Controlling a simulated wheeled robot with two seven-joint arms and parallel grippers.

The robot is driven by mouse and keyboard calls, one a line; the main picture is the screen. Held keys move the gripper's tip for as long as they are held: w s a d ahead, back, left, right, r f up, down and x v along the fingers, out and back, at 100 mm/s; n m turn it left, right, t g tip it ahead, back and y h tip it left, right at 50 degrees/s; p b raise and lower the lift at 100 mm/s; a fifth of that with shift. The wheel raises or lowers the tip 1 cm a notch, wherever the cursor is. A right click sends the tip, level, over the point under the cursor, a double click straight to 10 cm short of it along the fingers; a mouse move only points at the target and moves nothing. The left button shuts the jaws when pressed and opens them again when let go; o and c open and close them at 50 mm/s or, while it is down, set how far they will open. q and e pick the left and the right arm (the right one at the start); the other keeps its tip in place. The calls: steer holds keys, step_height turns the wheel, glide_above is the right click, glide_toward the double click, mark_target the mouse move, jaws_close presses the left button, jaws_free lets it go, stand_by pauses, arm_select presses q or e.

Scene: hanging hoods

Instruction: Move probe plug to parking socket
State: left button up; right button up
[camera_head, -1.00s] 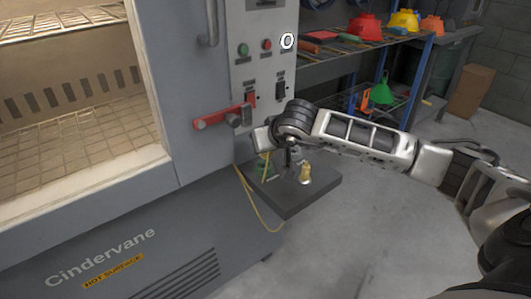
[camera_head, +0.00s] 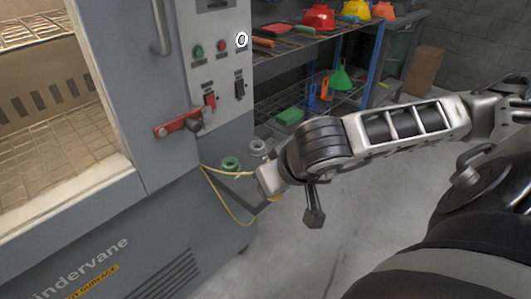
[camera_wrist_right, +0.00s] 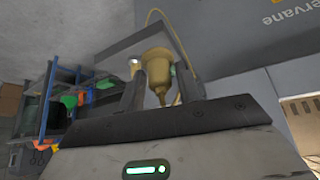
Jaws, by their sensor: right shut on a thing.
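The brass probe plug (camera_wrist_right: 157,62) sits between the two fingers of my right gripper (camera_wrist_right: 160,80) in the right wrist view, its narrow end toward the camera. In the head view my right gripper (camera_head: 268,181) is at the front of the small shelf below the control panel, and mostly hides the plug. A green ring socket (camera_head: 230,163) and a grey ring socket (camera_head: 257,147) stand on the shelf (camera_head: 238,186). A thin yellow cable (camera_head: 216,193) runs from the oven side toward the gripper. My left gripper is out of view.
The grey oven cabinet (camera_head: 140,215) fills the left, with a red lever handle (camera_head: 177,127) above the shelf. A rack (camera_head: 290,50) with coloured funnels and tools stands behind. The floor (camera_head: 290,240) in front of the shelf is clear.

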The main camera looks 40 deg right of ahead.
steer(key=shift+s+a+r+g+p, duration=0.15)
steer(key=shift+s+r+g+p, duration=0.1)
steer(key=shift+s+r+g, duration=0.25)
steer(key=shift+s+a+r+g+p, duration=0.15)
steer(key=shift+s+g+p, duration=0.2)
steer(key=shift+s, duration=0.35)
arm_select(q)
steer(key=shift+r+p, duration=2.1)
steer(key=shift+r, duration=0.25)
arm_select(e)
steer(key=shift+r, duration=2.35)
